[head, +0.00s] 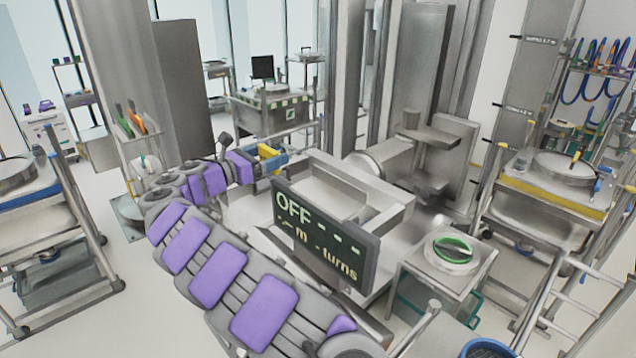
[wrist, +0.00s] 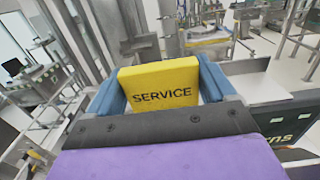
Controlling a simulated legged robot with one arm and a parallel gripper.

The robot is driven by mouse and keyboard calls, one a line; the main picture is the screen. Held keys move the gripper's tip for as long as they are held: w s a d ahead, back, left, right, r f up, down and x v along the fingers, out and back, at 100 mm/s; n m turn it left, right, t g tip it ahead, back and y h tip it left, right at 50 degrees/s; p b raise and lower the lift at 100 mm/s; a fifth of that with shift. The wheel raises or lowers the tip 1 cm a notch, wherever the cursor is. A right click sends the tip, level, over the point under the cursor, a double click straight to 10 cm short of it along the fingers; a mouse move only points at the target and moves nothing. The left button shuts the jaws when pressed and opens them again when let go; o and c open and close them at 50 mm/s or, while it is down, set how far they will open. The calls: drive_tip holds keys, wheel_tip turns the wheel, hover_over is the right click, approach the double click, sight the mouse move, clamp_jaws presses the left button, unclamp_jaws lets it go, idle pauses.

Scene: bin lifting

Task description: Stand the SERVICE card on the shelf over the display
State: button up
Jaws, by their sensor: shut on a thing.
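The SERVICE card is a yellow block with dark lettering; it shows in the wrist view (wrist: 160,88) and as a small yellow patch in the head view (head: 267,152). My gripper (wrist: 163,82) is shut on the card, with a blue finger on each side of it. In the head view my gripper (head: 272,160) is held out left of and behind the display. The display (head: 326,236) is a dark panel reading "OFF" and "turns". A grey tray-like ledge (head: 395,212) lies behind and above the display. The card is apart from it in the head view.
A small steel table (head: 432,262) with a green-ringed dish (head: 452,247) stands right of the display. A large grey machine column (head: 425,90) rises behind. Trolleys stand at the far left (head: 50,225) and right (head: 555,195). A blue bin (head: 487,348) is at the bottom right.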

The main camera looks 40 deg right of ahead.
drive_tip(key=s+d, duration=0.1)
drive_tip(key=d, duration=0.1)
drive_tip(key=s+d, duration=0.4)
drive_tip(key=d, duration=0.1)
drive_tip(key=shift+f, duration=0.35)
drive_tip(key=s, duration=0.1)
drive_tip(key=s+d, duration=0.1)
drive_tip(key=s, duration=0.2)
drive_tip(key=shift+s+d+f, duration=0.2)
drive_tip(key=shift+s+d, duration=0.05)
drive_tip(key=shift+s, duration=0.15)
drive_tip(key=shift+s+d+f, duration=0.1)
drive_tip(key=shift+s+d, duration=0.1)
drive_tip(key=shift+d, duration=0.25)
drive_tip(key=shift+s+d+f, duration=0.1)
drive_tip(key=shift+s+d, duration=0.05)
drive_tip(key=shift+d, duration=0.3)
drive_tip(key=f, duration=0.3)
drive_tip(key=shift+d+b, duration=0.3)
drive_tip(key=shift+d, duration=0.1)
drive_tip(key=shift+w+f, duration=0.1)
drive_tip(key=shift+f, duration=0.2)
drive_tip(key=shift+a, duration=0.85)
drive_tip(key=o, duration=0.7)
drive_tip(key=shift+a, duration=0.1)
drive_tip(key=shift+o, duration=1)
drive_tip(key=shift+d, duration=0.7)
drive_tip(key=s+a, duration=0.1)
drive_tip(key=a, duration=1.1)
drive_tip(key=shift+s, duration=0.4)
